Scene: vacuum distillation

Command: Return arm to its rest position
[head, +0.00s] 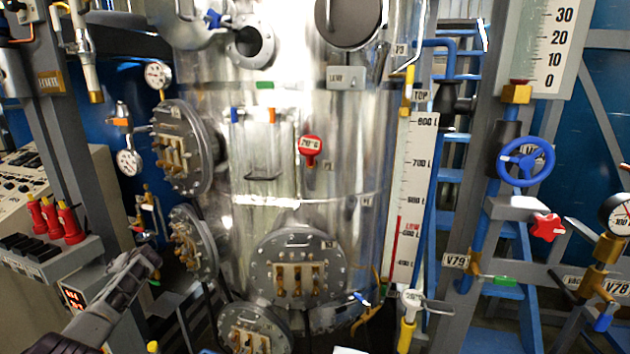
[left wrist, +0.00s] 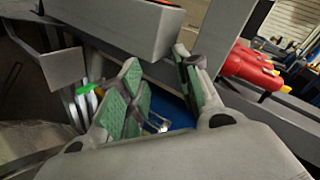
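My left arm comes in from the lower left in the head view, and my left gripper (head: 138,262) is beside the grey control box, in front of the tank's lower left. In the left wrist view the left gripper (left wrist: 160,78) has its two green-padded fingers spread apart. Nothing is held between them. A grey beam or box edge (left wrist: 125,25) lies just beyond the fingertips; I cannot tell whether they touch it. My right gripper is not in view.
Red plugs (head: 69,223) and black switches (head: 32,247) are on the console at left. A large metal tank (head: 340,190) with flanged ports fills the middle. A level scale (head: 412,195), blue handwheel (head: 525,162) and red star knob (head: 547,227) stand right.

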